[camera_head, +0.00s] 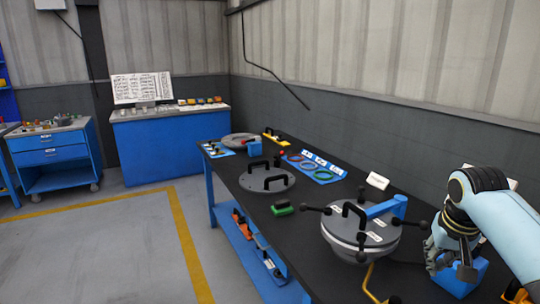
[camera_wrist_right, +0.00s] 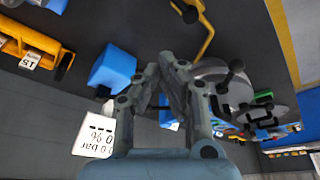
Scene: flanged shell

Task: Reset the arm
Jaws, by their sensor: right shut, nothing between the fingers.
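My right gripper (camera_head: 440,262) is at the right of the head view, over the black bench beside a blue block (camera_head: 466,282). In the right wrist view the gripper's grey fingers (camera_wrist_right: 176,66) are drawn together with nothing held. The blue block (camera_wrist_right: 112,67) shows there too, apart from the fingers. The round grey flanged shell (camera_head: 345,238), with black handles, black-knobbed rods and a blue arm on its lid, stands left of the gripper in the head view. Part of a grey round vessel (camera_wrist_right: 212,72) shows behind the fingers in the wrist view. My left gripper is out of view.
The long black bench (camera_head: 315,200) holds a grey round lid (camera_head: 266,184), a green-and-black item (camera_head: 282,208) and a blue tray with coloured rings (camera_head: 315,168). A white display card (camera_wrist_right: 95,135) is near the gripper.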

